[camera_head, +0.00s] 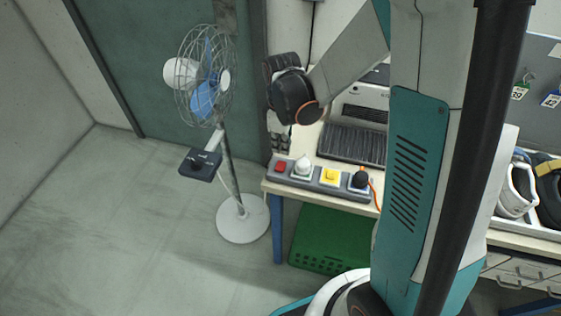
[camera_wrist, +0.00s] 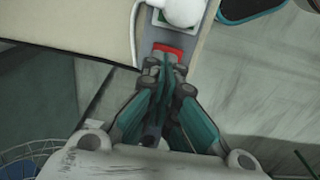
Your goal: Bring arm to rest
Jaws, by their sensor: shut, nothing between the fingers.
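My gripper (camera_wrist: 165,75) shows in the wrist view with its teal and grey fingers closed together and nothing between them. Its fingertips are over the near edge of a red button (camera_wrist: 168,48) on the grey strip at the bench edge; I cannot tell whether they touch it. In the head view my arm reaches left from my column, and its dark wrist hangs over the bench's left end. The gripper is mostly hidden there behind the wrist. The red button (camera_head: 280,167) shows just below it.
The grey strip also carries a white-topped green button (camera_head: 302,168), a yellow button (camera_head: 330,176) and a dark knob (camera_head: 360,179). A fan (camera_head: 207,78) stands left of the bench. A green crate (camera_head: 330,240) sits underneath. The floor at left is clear.

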